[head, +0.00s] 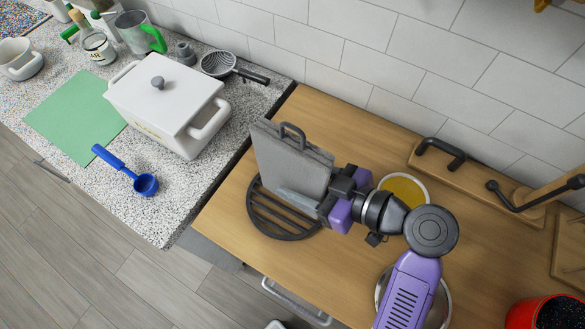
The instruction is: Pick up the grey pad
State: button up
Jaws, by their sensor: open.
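The grey pad (288,160) is a flat square. It stands nearly upright, slightly tilted, over a dark round slatted trivet (262,222) on the wooden counter. A dark loop (293,133) shows at its top edge. My gripper (306,197) has come in from the right at the pad's lower right part, and it is open. A pale grey finger lies across the front of the pad's lower edge. The other finger is hidden, so I cannot tell whether the jaws straddle the pad or whether they touch it. The pad's lower edge and base are partly hidden.
A white lidded pot (170,105), a blue scoop (130,172) and a green mat (72,118) are on the speckled counter at left. A yellow round item (405,188) is behind my wrist. A red pot (545,314) is at lower right. The tiled wall runs behind.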

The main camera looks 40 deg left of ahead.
aim_at(303, 131)
grip_shut()
jog(key=shift+r, duration=0.15)
dwell(0.4)
notch_tip(303, 131, up, 20)
jog(key=b, duration=0.2)
jog(key=shift+b, duration=0.3)
